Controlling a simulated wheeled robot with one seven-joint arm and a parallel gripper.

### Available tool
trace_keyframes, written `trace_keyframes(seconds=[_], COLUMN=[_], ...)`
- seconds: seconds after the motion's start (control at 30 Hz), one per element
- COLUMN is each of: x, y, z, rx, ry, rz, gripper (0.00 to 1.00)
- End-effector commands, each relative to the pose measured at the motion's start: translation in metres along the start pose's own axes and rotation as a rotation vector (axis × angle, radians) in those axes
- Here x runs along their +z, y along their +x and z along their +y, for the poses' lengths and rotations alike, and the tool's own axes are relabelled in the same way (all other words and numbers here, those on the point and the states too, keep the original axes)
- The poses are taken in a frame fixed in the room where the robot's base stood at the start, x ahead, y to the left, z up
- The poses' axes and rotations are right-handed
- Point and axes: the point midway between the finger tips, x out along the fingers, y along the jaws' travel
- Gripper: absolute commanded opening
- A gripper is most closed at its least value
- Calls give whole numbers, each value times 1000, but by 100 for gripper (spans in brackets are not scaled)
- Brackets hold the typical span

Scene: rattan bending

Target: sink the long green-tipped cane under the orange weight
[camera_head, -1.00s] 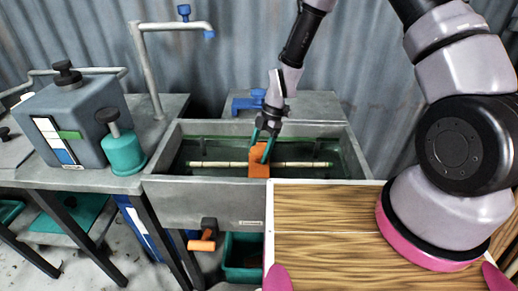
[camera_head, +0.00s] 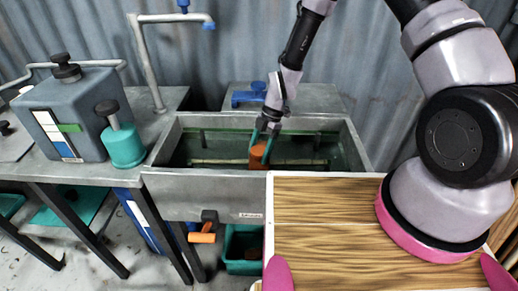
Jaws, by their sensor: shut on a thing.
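The long cane (camera_head: 215,162) lies crosswise in the grey trough (camera_head: 205,188), low and dim in the dark greenish water. Its green tip is hard to make out now. The orange weight (camera_head: 257,157) sits at the middle of the cane, partly hidden by the trough's front wall. My gripper (camera_head: 263,146) reaches down into the trough from above, its teal fingers shut on the orange weight. Whether the weight touches the cane or the trough floor cannot be told from here.
A bent tap pipe (camera_head: 148,60) stands at the trough's left. A grey tank (camera_head: 75,112) and a teal pot (camera_head: 124,147) stand on the left bench. A wooden board (camera_head: 325,220) lies in front. An orange-handled valve (camera_head: 203,237) juts from the trough's front.

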Motion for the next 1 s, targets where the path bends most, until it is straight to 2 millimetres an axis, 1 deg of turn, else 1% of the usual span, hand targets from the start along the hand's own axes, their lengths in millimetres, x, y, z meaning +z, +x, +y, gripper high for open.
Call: trace_keyframes(seconds=[0.1,0.3,0.33,0.37,0.4,0.63,0.73,0.87,1.0], x=[1,1,1,1,1,2,2,2,2], y=[3,2,2,2,2,2,-4,-24,-53], z=[0,1,1,1,1,0,0,1,1], rx=[1,1,1,1,1,0,1,4,5], ry=[0,-1,-1,-1,-1,-1,-1,-2,-2], rz=[0,0,0,0,0,-1,-1,-2,-2], gripper=[0,0,82,93,100,100,100,100,100])
